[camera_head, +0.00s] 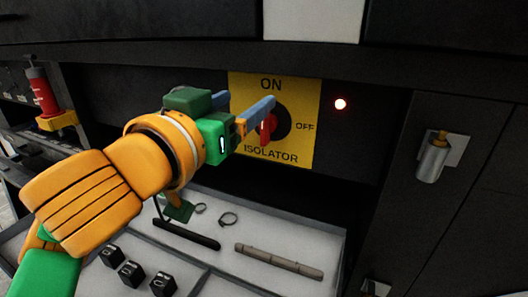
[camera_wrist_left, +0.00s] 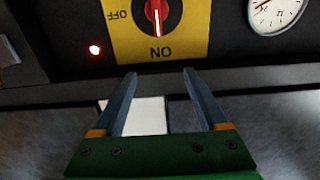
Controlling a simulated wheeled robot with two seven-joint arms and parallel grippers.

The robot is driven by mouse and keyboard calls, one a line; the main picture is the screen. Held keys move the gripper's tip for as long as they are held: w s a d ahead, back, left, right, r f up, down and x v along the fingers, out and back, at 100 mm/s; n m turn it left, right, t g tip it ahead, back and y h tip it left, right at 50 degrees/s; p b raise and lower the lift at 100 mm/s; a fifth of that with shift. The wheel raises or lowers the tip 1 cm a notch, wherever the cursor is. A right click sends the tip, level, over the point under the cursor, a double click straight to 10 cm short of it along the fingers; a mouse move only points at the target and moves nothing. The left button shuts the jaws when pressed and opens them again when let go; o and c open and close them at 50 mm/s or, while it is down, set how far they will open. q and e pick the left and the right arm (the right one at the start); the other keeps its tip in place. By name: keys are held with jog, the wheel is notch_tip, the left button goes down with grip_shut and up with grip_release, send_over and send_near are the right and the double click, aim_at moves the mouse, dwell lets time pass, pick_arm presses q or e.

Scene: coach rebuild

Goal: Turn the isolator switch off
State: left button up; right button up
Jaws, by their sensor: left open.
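The isolator switch is a yellow plate (camera_head: 306,150) marked ON, OFF and ISOLATOR, with a red knob (camera_head: 265,132) on a black disc. In the head view a finger hides part of the knob. The left wrist view is upside down: it shows the plate (camera_wrist_left: 190,32) and the knob (camera_wrist_left: 156,14), whose white mark points at ON. My left gripper (camera_head: 246,100) is open and empty in front of the plate's upper left. In the wrist view its fingers (camera_wrist_left: 160,74) stand apart with nothing between them, short of the knob. My right gripper is not in view.
A red lamp (camera_head: 340,104) is lit beside the plate. A silver latch (camera_head: 434,158) projects from the right panel. An open drawer (camera_head: 225,264) below holds a rod, rings and black blocks. A red cylinder (camera_head: 43,92) stands at left. A gauge (camera_wrist_left: 276,10) shows in the wrist view.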

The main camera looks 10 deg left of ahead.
pick_arm(q)
jog(key=b, duration=0.5)
send_near(262, 125)
jog(key=w, duration=0.3)
jog(key=w+p, duration=0.1)
jog(key=w, duration=0.1)
jog(key=w+d+p, duration=0.1)
jog(key=w, duration=0.1)
jog(key=w+d, duration=0.1)
jog(key=w, duration=0.1)
jog(key=shift+w+f+p, duration=0.1)
jog(key=shift+w+p, duration=0.2)
jog(key=shift+p, duration=0.1)
jog(key=shift+s, duration=0.1)
grip_shut()
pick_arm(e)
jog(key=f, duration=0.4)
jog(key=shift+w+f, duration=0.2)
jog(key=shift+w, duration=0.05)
